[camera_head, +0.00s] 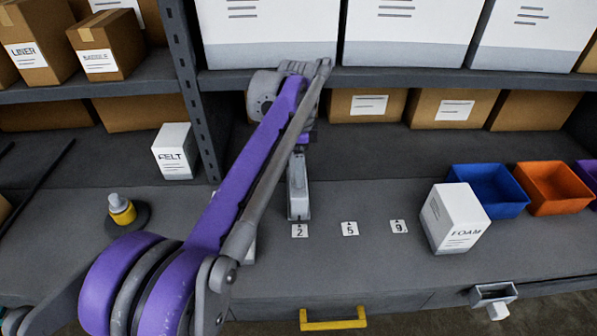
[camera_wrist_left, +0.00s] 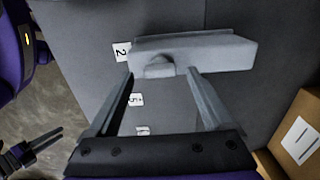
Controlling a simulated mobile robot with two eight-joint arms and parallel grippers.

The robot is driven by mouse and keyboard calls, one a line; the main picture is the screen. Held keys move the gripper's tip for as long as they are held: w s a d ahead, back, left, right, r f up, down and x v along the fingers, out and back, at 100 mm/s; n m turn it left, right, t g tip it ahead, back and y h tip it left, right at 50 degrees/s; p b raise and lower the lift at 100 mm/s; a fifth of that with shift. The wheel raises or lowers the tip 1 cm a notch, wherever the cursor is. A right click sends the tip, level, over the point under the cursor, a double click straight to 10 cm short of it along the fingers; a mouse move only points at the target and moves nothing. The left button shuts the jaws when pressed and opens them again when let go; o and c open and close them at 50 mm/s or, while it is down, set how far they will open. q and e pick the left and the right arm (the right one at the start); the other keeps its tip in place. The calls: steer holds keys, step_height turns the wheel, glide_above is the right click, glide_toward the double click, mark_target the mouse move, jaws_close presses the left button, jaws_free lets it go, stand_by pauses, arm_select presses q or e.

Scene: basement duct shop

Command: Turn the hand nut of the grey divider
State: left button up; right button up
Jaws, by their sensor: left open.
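The grey divider (camera_wrist_left: 215,52) is a long pale grey block on the grey bench, with one end beside the "2" label. Its hand nut (camera_wrist_left: 160,67) is a rounded grey lug on the side facing my gripper. In the head view the divider (camera_head: 298,195) shows below my arm, partly covered. My left gripper (camera_wrist_left: 161,75) is open, its two fingertips on either side of the nut; I cannot tell whether they touch it. In the head view the left gripper (camera_head: 299,152) is mostly hidden. My right gripper (camera_wrist_left: 50,142) shows small at the wrist view's lower left, its fingers apart.
Labels "2" (camera_head: 299,231), "5" (camera_head: 349,229) and "9" (camera_head: 398,227) line the bench. A FOAM box (camera_head: 455,220), blue bin (camera_head: 490,190) and orange bin (camera_head: 553,187) stand right. A FELT box (camera_head: 174,150) and shelf post (camera_head: 192,90) are left.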

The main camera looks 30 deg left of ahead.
arm_select(q)
steer(key=shift+f, duration=0.85)
arm_select(e)
steer(key=shift+f, duration=0.1)
arm_select(q)
jaws_close()
